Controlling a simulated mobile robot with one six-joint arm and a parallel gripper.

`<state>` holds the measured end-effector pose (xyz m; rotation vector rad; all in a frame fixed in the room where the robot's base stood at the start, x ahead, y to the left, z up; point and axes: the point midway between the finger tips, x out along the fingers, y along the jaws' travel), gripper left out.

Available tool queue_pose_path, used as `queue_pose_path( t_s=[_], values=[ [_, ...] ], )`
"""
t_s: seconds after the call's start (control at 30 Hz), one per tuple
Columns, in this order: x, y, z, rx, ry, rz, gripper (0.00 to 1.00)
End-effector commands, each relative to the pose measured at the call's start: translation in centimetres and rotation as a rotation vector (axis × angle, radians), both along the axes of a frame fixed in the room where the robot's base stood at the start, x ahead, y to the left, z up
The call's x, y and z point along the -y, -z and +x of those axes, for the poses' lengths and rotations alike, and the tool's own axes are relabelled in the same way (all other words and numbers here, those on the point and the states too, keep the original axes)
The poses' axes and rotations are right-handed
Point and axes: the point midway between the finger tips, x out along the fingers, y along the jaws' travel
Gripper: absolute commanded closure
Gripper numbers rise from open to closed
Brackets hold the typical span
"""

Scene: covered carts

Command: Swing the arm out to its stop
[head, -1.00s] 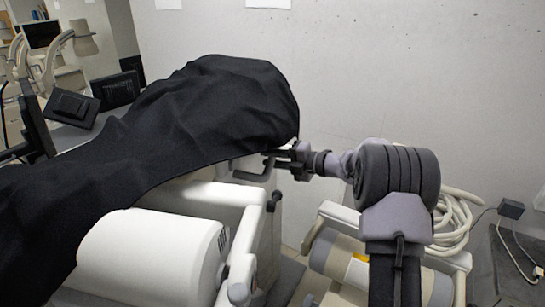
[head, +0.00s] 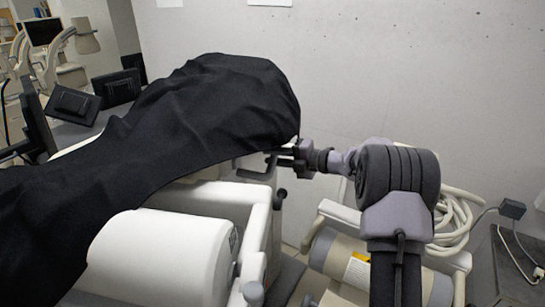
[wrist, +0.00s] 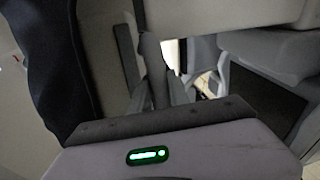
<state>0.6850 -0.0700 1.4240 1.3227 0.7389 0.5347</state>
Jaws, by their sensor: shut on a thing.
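A black cloth cover (head: 215,105) drapes over a long shape from the left to the middle in the head view, and hides most of the arm beneath it. My gripper (head: 280,158) is at the right end of the cover, just below its hem. It is shut on a dark handle (head: 256,174) that shows only partly under the cloth.
A white cylindrical housing (head: 160,255) and pale cart frame stand below the cover. Another cart with coiled pale hose (head: 455,215) stands at the right, close to my arm. A bare wall (head: 400,70) is behind. Dark monitors (head: 75,103) stand at the left.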

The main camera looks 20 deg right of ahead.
Motion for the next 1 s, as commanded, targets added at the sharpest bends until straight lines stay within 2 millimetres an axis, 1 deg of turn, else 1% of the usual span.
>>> queue_pose_path(
  t_s=[0.03, 0.9, 0.93, 1.0],
  values=[
    [-0.01, 1.00, -0.25, -0.016, -0.003, -0.001, 1.00],
    [0.04, 1.01, -0.24, -0.016, -0.002, -0.002, 1.00],
    [0.05, 1.01, -0.23, -0.016, -0.002, -0.002, 0.74],
    [0.04, 0.93, -0.22, -0.015, -0.002, -0.002, 0.60]
  ],
)
